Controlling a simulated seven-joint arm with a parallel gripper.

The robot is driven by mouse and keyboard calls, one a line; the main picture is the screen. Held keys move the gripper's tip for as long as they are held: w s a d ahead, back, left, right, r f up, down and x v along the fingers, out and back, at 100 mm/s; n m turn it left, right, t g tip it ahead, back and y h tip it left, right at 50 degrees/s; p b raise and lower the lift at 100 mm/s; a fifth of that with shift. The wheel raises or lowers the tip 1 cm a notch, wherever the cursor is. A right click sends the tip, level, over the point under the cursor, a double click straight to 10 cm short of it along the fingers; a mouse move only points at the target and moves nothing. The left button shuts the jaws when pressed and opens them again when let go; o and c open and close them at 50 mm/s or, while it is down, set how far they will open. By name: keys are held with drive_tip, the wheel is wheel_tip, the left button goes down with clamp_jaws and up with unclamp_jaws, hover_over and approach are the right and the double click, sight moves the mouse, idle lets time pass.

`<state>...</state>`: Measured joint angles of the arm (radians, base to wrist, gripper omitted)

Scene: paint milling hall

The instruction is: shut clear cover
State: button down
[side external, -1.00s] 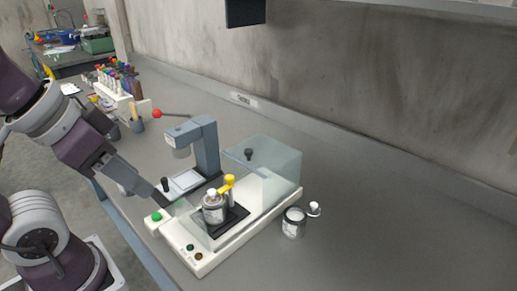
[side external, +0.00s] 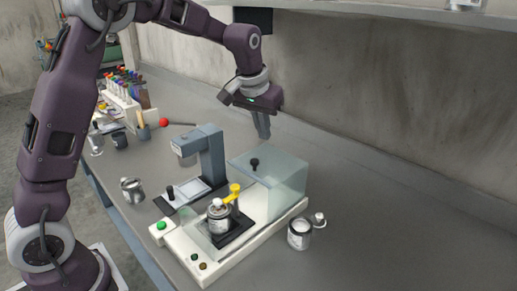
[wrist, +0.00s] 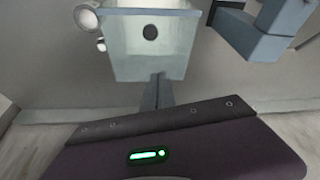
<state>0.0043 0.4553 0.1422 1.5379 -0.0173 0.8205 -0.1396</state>
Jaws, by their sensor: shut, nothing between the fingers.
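The clear cover (side external: 286,172) is a see-through box with a black knob (side external: 254,162) on top. It sits over the back right end of the white machine base (side external: 218,262). A small can (side external: 219,225) with a yellow clamp (side external: 235,190) stands on a dark pad, in front of the cover and apart from most of it. My gripper (side external: 265,136) is shut and empty, pointing down above and behind the cover's back side. In the wrist view, the clear cover (wrist: 120,55) and its knob (wrist: 150,32) lie beyond my fingertips (wrist: 160,76). I cannot tell whether they touch the cover.
A grey column with an overhanging head (side external: 208,150) stands left of the cover. An open can (side external: 299,236) stands close to the base's right side. Another can (side external: 131,190) stands left of the base. The wall runs behind; the bench at right is clear.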

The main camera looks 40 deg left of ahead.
sight(262, 163)
drive_tip(key=x, duration=0.4)
drive_tip(key=s, duration=0.2)
drive_tip(key=shift+s+d+f, duration=0.2)
drive_tip(key=shift+s+d, duration=0.3)
drive_tip(key=shift+s, duration=0.3)
drive_tip(key=s, duration=1.7)
drive_tip(key=shift+f, duration=0.1)
